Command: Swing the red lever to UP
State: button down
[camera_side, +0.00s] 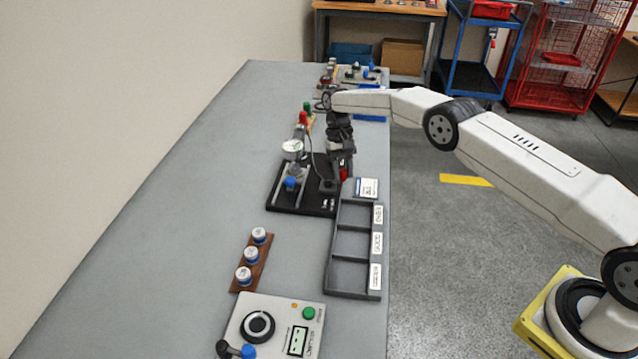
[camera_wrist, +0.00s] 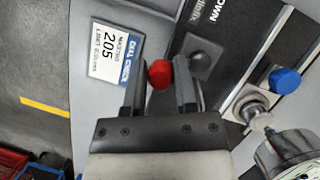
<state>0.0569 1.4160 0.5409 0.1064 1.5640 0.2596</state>
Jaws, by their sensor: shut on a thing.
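The red lever's round knob (camera_wrist: 159,74) sits between the two fingers of my gripper (camera_wrist: 158,68) in the wrist view. My gripper is shut on it. In the side view my gripper (camera_side: 341,166) reaches down at the right edge of a black base plate (camera_side: 300,205), and a small part of the red knob (camera_side: 344,174) shows beside the fingers. A partly cut-off "DOWN" label (camera_wrist: 207,18) is on the dark plate near a grey rounded part (camera_wrist: 205,54). No UP mark is readable, and the lever's arm is mostly hidden.
A white calibration card (camera_wrist: 108,52) lies beside the plate. A blue knob (camera_wrist: 286,80) and a dial gauge (camera_wrist: 290,155) stand close to my gripper. A grey compartment tray (camera_side: 331,262) and a control box (camera_side: 262,320) are nearer the camera. The table's left side (camera_side: 190,200) is clear.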

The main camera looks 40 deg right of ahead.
jog(key=shift+w+d+n, duration=0.1)
jog(key=shift+w+n, duration=0.1)
jog(key=shift+n, duration=0.3)
dwell(0.3)
jog(key=shift+c, duration=2)
grip_release()
jog(key=shift+r, duration=0.15)
